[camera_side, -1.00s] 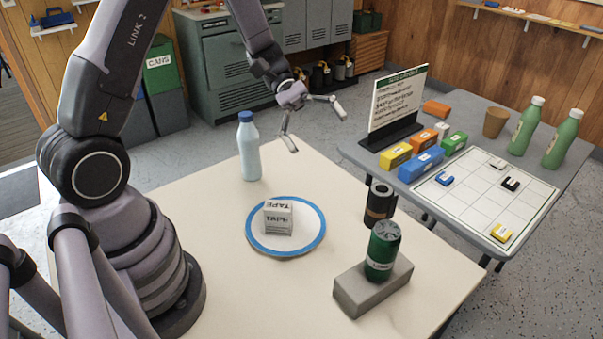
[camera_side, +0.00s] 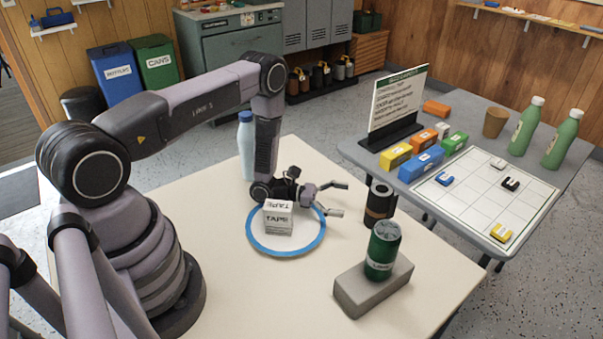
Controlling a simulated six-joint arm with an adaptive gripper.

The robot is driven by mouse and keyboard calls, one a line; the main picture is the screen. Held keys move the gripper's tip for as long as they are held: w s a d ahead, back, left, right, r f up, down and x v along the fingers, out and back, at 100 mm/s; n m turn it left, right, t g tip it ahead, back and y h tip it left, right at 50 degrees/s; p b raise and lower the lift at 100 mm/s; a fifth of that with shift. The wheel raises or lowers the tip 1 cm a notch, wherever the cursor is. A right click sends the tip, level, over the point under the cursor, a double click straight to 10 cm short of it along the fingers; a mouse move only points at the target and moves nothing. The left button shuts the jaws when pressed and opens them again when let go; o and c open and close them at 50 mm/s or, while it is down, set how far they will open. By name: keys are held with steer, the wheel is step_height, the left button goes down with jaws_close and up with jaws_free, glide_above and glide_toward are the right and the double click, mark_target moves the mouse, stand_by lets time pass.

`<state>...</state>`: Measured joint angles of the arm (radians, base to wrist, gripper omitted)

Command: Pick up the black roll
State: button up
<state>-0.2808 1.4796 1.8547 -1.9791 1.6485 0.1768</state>
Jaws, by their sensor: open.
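The black roll (camera_side: 379,204) stands upright near the right edge of the cream table, with a brownish band around it. My gripper (camera_side: 342,199) is low over the table, just left of the roll, its two fingers spread and pointing right toward it. The fingers are open with nothing between them. The fingertips are close to the roll; I cannot tell whether they touch it.
A tape box (camera_side: 278,218) sits on a blue-rimmed plate (camera_side: 285,252) below my wrist. A green can (camera_side: 382,250) stands on a grey block (camera_side: 352,291) in front of the roll. A bottle (camera_side: 246,150) stands behind my arm. A grey table (camera_side: 560,180) adjoins at right.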

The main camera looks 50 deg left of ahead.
mark_target(380, 203)
steer(key=x, duration=0.8)
steer(key=shift+w+d+r, duration=0.2)
steer(key=shift+d+r, duration=0.05)
steer(key=shift+r, duration=0.05)
steer(key=c, duration=1.4)
steer(key=shift+o, duration=0.2)
